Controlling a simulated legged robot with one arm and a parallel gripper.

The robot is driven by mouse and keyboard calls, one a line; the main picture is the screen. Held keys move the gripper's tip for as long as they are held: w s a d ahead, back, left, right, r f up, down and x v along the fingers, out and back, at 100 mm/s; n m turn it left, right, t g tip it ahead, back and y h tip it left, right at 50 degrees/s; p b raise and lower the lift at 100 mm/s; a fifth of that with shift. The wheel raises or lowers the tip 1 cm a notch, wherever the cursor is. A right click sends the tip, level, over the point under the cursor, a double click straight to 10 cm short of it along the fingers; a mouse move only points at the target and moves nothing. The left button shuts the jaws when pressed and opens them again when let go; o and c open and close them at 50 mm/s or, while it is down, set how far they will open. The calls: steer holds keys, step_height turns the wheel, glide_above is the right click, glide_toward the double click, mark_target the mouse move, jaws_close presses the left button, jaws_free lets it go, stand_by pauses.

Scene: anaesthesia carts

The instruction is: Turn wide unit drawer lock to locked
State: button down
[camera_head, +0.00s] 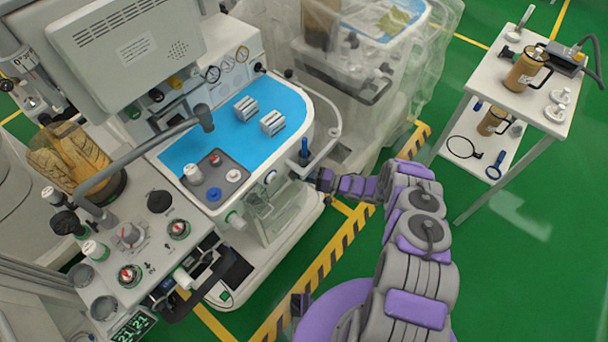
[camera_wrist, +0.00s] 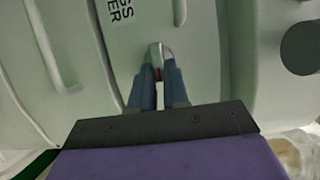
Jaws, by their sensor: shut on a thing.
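In the wrist view my gripper (camera_wrist: 158,78) has its two blue-grey fingers close together on a small silver lock piece (camera_wrist: 162,49). A bit of red shows between the fingertips. The lock sits on a pale drawer front (camera_wrist: 205,60) with partly visible dark lettering above left. Most of the lock is hidden by the fingers, so I cannot tell its turn position. In the head view my purple and grey arm reaches left to the side of the wide white unit (camera_head: 290,215); the lock itself is not visible there.
The unit has a blue top (camera_head: 235,135) carrying two small white blocks, and a curved rail near my wrist. A plastic-covered cart (camera_head: 370,70) stands behind. A white side table (camera_head: 520,90) with canisters is at right. Green floor between is clear.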

steer(key=shift+w, duration=0.15)
steer(key=c, duration=1.2)
jaws_free()
steer(key=shift+a, duration=0.1)
steer(key=shift+o, duration=0.4)
steer(key=shift+a, duration=0.15)
steer(key=shift+f, duration=0.1)
steer(key=v, duration=1.7)
steer(key=shift+d, duration=0.25)
steer(key=shift+f, duration=0.1)
